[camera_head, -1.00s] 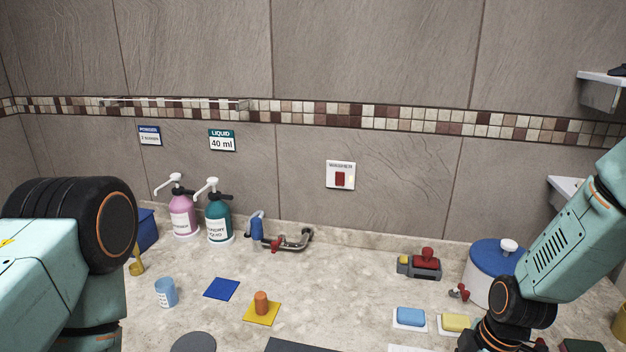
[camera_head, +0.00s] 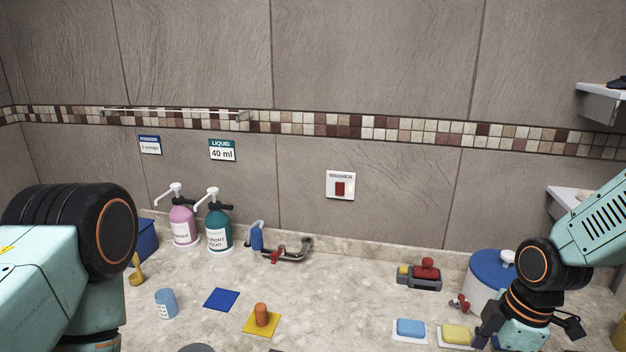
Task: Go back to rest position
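My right arm comes in from the right edge, and my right gripper (camera_head: 527,337) is at the bottom right, above the counter. Its dark fingers are spread wide with nothing seen between them; the lowest part is cut off by the frame. It is in front of the white pot with a blue lid (camera_head: 491,270) and just right of the yellow sponge (camera_head: 456,333). My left arm fills the lower left, and its gripper is out of view.
A blue sponge (camera_head: 410,328) and a red-and-grey device (camera_head: 421,275) are left of the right gripper. Pink (camera_head: 183,226) and teal (camera_head: 218,233) pump bottles stand by the wall. An orange peg (camera_head: 261,314) stands on a yellow square. The middle counter is mostly clear.

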